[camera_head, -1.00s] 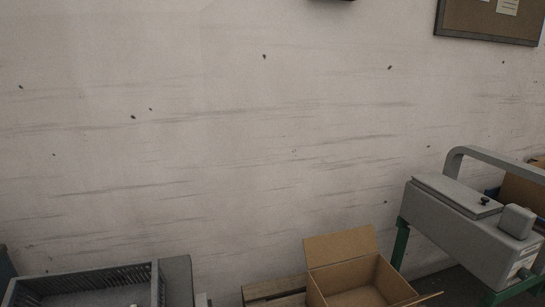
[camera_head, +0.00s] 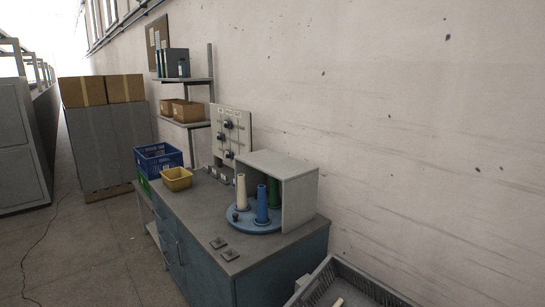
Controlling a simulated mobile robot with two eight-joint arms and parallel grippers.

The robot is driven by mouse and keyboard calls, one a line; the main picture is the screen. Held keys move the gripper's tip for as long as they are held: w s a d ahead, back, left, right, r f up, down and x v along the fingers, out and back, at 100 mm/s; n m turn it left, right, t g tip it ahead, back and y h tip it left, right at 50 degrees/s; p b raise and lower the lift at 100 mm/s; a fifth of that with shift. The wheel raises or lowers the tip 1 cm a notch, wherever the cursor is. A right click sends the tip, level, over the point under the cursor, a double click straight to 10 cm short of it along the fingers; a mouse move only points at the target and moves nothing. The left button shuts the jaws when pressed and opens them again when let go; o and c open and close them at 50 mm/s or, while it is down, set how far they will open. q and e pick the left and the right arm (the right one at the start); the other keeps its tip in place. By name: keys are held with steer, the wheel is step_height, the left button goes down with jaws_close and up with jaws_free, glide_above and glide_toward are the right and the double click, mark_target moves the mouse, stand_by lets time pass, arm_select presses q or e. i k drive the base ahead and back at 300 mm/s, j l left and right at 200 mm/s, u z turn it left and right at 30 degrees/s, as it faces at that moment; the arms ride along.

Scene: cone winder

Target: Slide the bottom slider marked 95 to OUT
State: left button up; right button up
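An upright pale panel (camera_head: 236,133) with several dark knobs or sliders stands at the back of a grey-topped workbench (camera_head: 190,215), against the wall. It is small in the head view. I cannot read any marking, so I cannot tell which slider is marked 95 or where it sits. Neither of my grippers is in view.
On the bench are a yellow bin (camera_head: 176,179), a blue round base (camera_head: 253,219) with several upright cones, and an open grey box (camera_head: 284,183). A blue crate (camera_head: 158,158) stands behind. A grey crate (camera_head: 345,285) is at the lower right.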

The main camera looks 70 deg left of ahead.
mark_target(227, 155)
steer(key=u, duration=2.55)
steer(key=i+j+u, duration=0.65)
steer(key=i, duration=0.15)
steer(key=i+j+u, duration=0.15)
steer(key=i, duration=0.6)
steer(key=i+j+u, duration=0.15)
steer(key=i, duration=0.6)
steer(key=i+z, duration=0.45)
steer(key=i+j+z, duration=0.2)
steer(key=z, duration=0.2)
steer(key=i+j+z, duration=0.3)
steer(key=z, duration=0.15)
